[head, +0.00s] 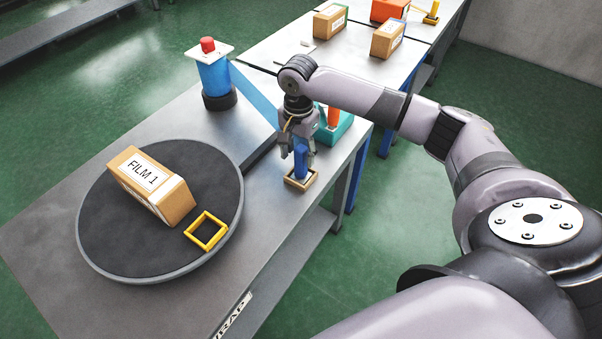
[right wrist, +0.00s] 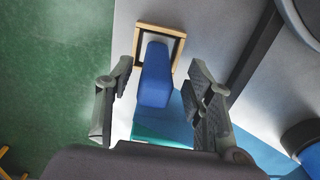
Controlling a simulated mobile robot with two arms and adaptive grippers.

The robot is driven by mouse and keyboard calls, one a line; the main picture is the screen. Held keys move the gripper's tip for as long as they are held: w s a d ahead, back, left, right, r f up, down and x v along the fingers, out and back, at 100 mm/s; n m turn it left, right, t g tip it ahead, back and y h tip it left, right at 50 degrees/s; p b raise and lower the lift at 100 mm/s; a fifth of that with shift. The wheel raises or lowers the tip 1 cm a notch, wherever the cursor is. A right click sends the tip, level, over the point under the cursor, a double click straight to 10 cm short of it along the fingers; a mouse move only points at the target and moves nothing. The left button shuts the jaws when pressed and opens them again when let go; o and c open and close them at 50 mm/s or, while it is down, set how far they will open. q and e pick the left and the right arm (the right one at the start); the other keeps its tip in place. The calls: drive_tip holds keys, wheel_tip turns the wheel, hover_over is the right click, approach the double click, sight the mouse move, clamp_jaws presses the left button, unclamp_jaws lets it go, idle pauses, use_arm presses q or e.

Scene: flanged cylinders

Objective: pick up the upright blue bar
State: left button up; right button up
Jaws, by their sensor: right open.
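The blue bar (head: 301,164) stands upright in a small wooden square frame (head: 300,184) near the table's right edge. In the right wrist view the bar (right wrist: 155,80) rises toward the camera, with the frame (right wrist: 180,40) around its base. My right gripper (head: 299,152) is above the frame, its fingers pointing down on either side of the bar's upper part. In the right wrist view the open fingers (right wrist: 160,78) leave a gap on both sides of the bar. My left gripper is in neither view.
A teal holder (head: 341,130) with an orange piece stands close behind my gripper. A blue flanged cylinder (head: 213,77) stands further left. A dark turntable (head: 110,235) carries a FILM 1 box (head: 150,185) and a yellow square frame (head: 206,231). Boxes stand on the far table.

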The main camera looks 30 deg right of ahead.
sight(301, 165)
drive_tip(key=f, duration=0.5)
drive_tip(key=shift+s+d, duration=0.1)
drive_tip(key=shift+d, duration=0.15)
drive_tip(key=shift+c, duration=0.3)
clamp_jaws()
